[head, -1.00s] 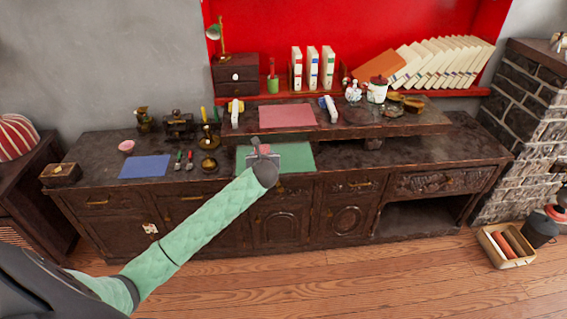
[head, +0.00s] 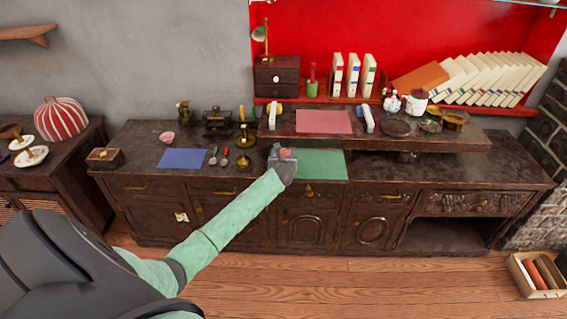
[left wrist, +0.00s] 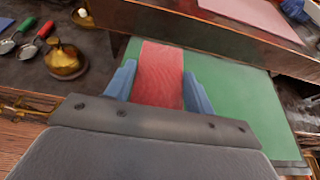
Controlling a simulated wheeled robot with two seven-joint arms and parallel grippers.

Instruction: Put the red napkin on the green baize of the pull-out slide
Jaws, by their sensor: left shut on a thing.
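The red napkin (left wrist: 162,75) is a flat red strip between the two blue fingers of my left gripper (left wrist: 160,85) in the left wrist view. My left gripper is shut on it. In the head view the napkin (head: 286,153) is a small red patch at my left gripper (head: 283,154), by the left part of the green baize (head: 322,165). In the left wrist view the baize (left wrist: 230,105) lies behind and right of the napkin. I cannot tell whether the napkin touches it. My right gripper is not in view.
A raised shelf with a pink mat (head: 323,121) stands behind the baize. A brass bell-like piece (left wrist: 66,60) and red- and green-handled utensils (head: 224,157) lie left, beside a blue mat (head: 184,158). The baize right of my gripper is clear.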

